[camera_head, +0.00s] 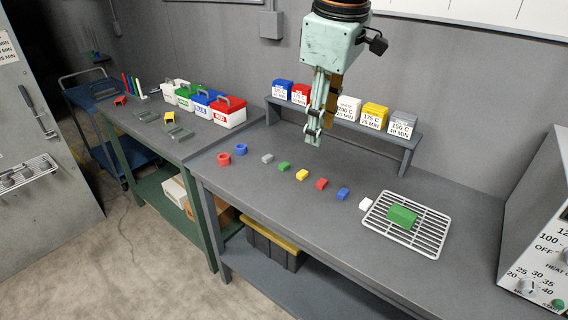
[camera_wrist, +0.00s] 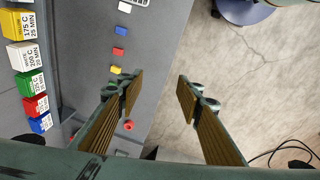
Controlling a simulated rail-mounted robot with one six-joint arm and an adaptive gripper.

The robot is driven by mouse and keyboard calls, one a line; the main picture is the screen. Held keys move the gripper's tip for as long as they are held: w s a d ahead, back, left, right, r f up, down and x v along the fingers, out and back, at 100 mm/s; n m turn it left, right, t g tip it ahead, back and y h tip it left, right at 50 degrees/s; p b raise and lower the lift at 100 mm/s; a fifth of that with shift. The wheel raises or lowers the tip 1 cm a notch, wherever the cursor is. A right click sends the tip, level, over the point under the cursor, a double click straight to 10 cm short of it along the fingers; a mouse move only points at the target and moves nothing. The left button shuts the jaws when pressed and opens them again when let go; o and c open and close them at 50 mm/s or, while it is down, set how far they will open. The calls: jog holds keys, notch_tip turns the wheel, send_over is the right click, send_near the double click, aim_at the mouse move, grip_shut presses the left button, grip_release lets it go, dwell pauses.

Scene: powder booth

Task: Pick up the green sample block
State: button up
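The small green sample block (camera_head: 284,167) lies on the grey bench, in a row between a grey block (camera_head: 267,158) and a yellow block (camera_head: 302,175). My gripper (camera_head: 316,137) hangs above the bench, apart from the blocks, toward the back shelf in the head view. In the wrist view my gripper (camera_wrist: 158,88) is open with nothing between its fingers. There the row shows at left, with the yellow block (camera_wrist: 116,70) beside the left finger.
Red (camera_head: 321,184), blue (camera_head: 343,194) and white (camera_head: 366,204) blocks continue the row. A shelf (camera_head: 408,139) with labelled boxes stands behind. Two rings, including a red one (camera_head: 224,159), lie at left.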

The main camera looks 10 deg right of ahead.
jog(key=w+f+n+g+p, duration=0.1)
jog(key=w+f+n+p, duration=0.3)
jog(key=w, duration=0.6)
jog(key=w+f+n+p, duration=0.3)
jog(key=w+p, duration=0.1)
jog(key=w, duration=0.6)
jog(key=w+f+n+g+p, duration=0.1)
jog(key=w+f+n+p, duration=0.3)
jog(key=w, duration=0.6)
jog(key=w+f+n+p, duration=0.4)
jog(key=w+f, duration=0.3)
jog(key=f, duration=0.4)
jog(key=shift+f+n+p, duration=0.15)
jog(key=shift+n+p, duration=0.15)
jog(key=shift+p, duration=0.2)
jog(key=shift+w, duration=0.1)
jog(key=p, duration=0.1)
send_over(284, 164)
jog(key=shift+f, duration=4.3)
jog(key=shift+f, duration=0.15)
jog(key=shift+f+p, duration=0.65)
jog(key=shift+f, duration=1.8)
